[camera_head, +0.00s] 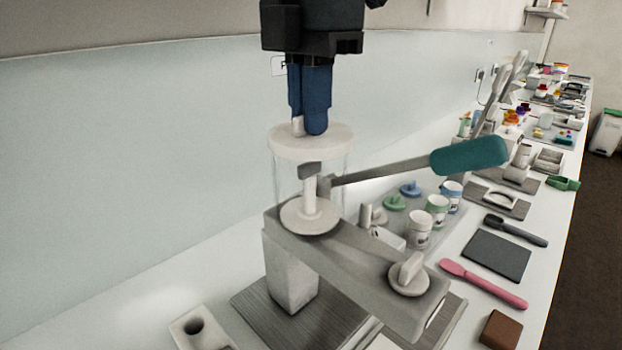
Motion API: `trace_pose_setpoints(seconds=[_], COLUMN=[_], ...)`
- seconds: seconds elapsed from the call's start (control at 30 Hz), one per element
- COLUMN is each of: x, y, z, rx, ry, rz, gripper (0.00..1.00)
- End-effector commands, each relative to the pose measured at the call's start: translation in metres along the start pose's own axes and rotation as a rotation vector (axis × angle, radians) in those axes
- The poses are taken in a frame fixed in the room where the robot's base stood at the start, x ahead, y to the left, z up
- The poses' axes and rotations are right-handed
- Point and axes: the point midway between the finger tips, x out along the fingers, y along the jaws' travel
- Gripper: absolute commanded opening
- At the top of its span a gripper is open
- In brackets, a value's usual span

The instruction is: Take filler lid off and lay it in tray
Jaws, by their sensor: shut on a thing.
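My gripper (311,130) points straight down, its blue fingers closed on the small knob of the filler lid (310,146). The lid is a round cream disc, held level at the mouth of a clear filler cylinder (337,188). I cannot tell whether it rests on the rim or is just clear of it. A pale plunger with a round plate shows through and below the cylinder, on the grey arm of the filler (355,250). A grey tray (455,237) with cups and coloured lids lies behind the filler; I cannot tell if it is the task's tray.
A lever with a teal handle (470,156) sticks out right from the filler. A dark flat mat (497,256), a pink spatula (482,284) and a brown block (501,329) lie along the front edge. A pale block with a hole (199,328) stands lower left.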

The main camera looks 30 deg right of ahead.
Motion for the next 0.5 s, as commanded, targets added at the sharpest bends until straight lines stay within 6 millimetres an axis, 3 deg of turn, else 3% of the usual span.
trace_pose_setpoints(seconds=[0.5], x=[-0.012], y=[0.000], z=[0.000], rx=[0.001], ry=[-0.001], rz=[0.001], gripper=[0.00])
